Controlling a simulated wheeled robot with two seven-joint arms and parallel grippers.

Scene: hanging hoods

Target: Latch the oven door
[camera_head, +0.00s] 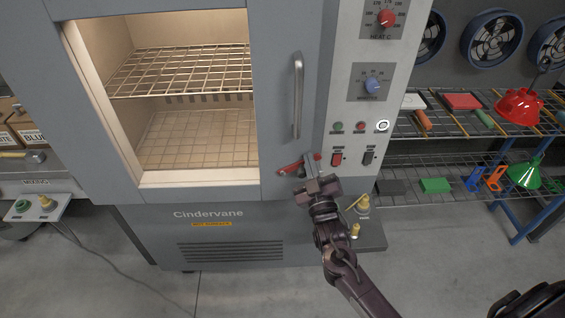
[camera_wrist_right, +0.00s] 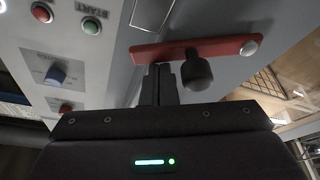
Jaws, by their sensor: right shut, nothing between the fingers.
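The oven door (camera_head: 220,190) is grey with a large window and looks flush with the oven front. A vertical metal handle (camera_head: 298,95) is on its right side. Below the handle is a red latch bar (camera_head: 290,169), slightly tilted, its right end near the seam with the control panel. In the right wrist view the latch bar (camera_wrist_right: 222,45) shows a silver pivot at one end and a black knob (camera_wrist_right: 197,70). My right gripper (camera_head: 312,160) is shut and empty, its fingertips (camera_wrist_right: 160,72) close beside the knob and bar; contact is unclear. My left gripper is out of view.
The control panel (camera_head: 348,110) with dials, buttons and rocker switches is just right of the latch. Wire shelves (camera_head: 455,128) with tools and lamps stand further right. Brass valve fittings (camera_head: 362,204) sit low beside my right arm. The floor in front is clear.

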